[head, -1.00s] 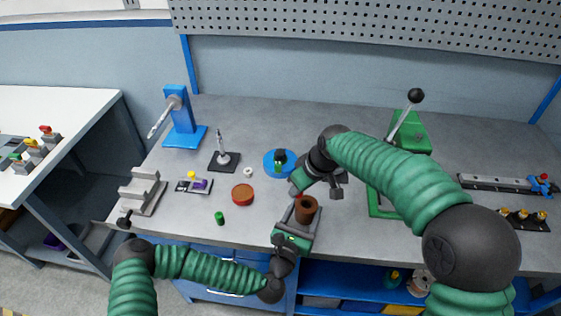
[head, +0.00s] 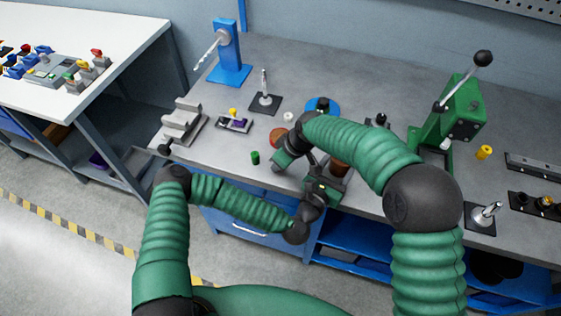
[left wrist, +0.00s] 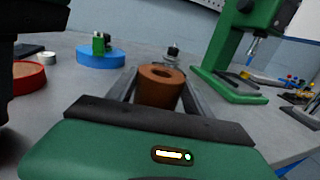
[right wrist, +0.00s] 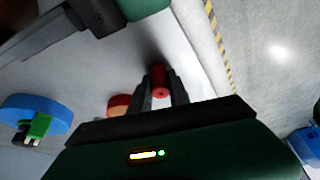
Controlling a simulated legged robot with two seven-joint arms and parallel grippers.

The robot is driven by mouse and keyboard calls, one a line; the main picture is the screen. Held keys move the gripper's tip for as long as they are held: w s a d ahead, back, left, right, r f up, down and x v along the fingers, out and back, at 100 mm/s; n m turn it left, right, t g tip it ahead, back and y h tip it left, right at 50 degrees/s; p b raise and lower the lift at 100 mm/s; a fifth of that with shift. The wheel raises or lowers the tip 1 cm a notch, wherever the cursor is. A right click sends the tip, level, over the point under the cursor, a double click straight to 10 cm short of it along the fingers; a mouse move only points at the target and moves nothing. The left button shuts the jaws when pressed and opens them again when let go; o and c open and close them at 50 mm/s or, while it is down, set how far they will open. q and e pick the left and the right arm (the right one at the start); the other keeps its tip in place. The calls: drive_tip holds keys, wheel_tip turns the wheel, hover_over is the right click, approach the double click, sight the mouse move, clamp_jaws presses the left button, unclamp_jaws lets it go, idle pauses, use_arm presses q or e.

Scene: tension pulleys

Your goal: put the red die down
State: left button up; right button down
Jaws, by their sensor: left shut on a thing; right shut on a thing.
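The red die (right wrist: 159,80), a small red cylinder, is between the fingertips of my right gripper (right wrist: 160,92), which is shut on it. In the head view my right gripper (head: 284,160) is over the front of the bench, just in front of the red round dish (head: 277,137); the die is hidden there. Whether the die touches the bench I cannot tell. My left gripper (left wrist: 158,90) is shut on a brown hollow bushing (left wrist: 160,86), which stands upright; it also shows beside the right forearm in the head view (head: 339,168).
A green cylinder (head: 255,157) stands left of my right gripper. A blue disc (head: 331,104), a white ring (head: 288,117) and a small tray (head: 234,125) lie behind. A green press (head: 445,120) stands right. Some bare bench lies around the green cylinder.

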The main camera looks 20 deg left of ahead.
drive_tip(key=c, duration=1.2)
unclamp_jaws()
drive_tip(key=shift+c, duration=0.2)
drive_tip(key=shift+r, duration=0.1)
drive_tip(key=v, duration=1.2)
drive_tip(key=shift+o, duration=0.2)
